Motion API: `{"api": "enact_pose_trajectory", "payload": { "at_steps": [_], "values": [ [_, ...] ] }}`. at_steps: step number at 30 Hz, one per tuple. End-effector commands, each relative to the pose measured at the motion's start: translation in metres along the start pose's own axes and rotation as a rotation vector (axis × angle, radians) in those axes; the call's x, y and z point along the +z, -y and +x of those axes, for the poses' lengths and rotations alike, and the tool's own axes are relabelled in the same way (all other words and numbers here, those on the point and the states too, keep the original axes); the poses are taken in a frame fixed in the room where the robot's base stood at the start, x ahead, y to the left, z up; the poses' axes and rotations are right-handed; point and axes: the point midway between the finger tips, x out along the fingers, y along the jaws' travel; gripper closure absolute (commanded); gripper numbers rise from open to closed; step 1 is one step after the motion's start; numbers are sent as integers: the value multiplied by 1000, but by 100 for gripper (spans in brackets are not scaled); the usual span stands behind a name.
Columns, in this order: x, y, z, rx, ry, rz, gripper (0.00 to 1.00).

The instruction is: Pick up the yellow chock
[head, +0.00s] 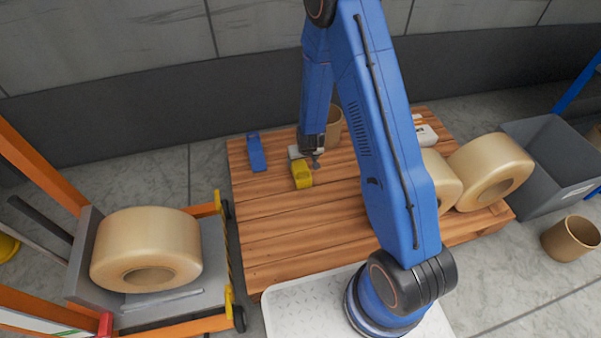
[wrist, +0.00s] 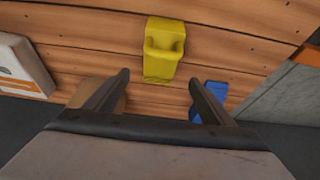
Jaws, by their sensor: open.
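The yellow chock (head: 302,174) lies on the wooden pallet (head: 285,235) near its far side, just left of my gripper in the head view. In the wrist view the yellow chock (wrist: 163,48) sits at top centre, ahead of and between the lines of the two fingers. My gripper (wrist: 160,85) is open and empty, with its fingers apart. In the head view my gripper (head: 316,163) is small beside the chock, and its fingers are hard to make out. I cannot tell how high it is above the boards.
A blue chock-like piece (head: 256,152) lies left of the yellow one. A brown cylinder (head: 334,126) stands behind my gripper. Large tan rolls (head: 490,170) lie on the pallet's right. A cart with a roll (head: 146,248) stands left. A grey bin (head: 553,165) is at right. The pallet's front left is clear.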

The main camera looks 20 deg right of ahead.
Motion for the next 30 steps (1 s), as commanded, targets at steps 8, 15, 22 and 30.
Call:
{"api": "enact_pose_trajectory", "payload": {
  "at_steps": [8, 15, 22, 30],
  "values": [
    [1, 0, 35, 0, 2, 0, 23],
    [1, 0, 46, 0, 1, 0, 23],
    [7, -1, 70, 0, 3, 0, 23],
    [7, -1, 94, 0, 3, 1, 23]
  ]
}}
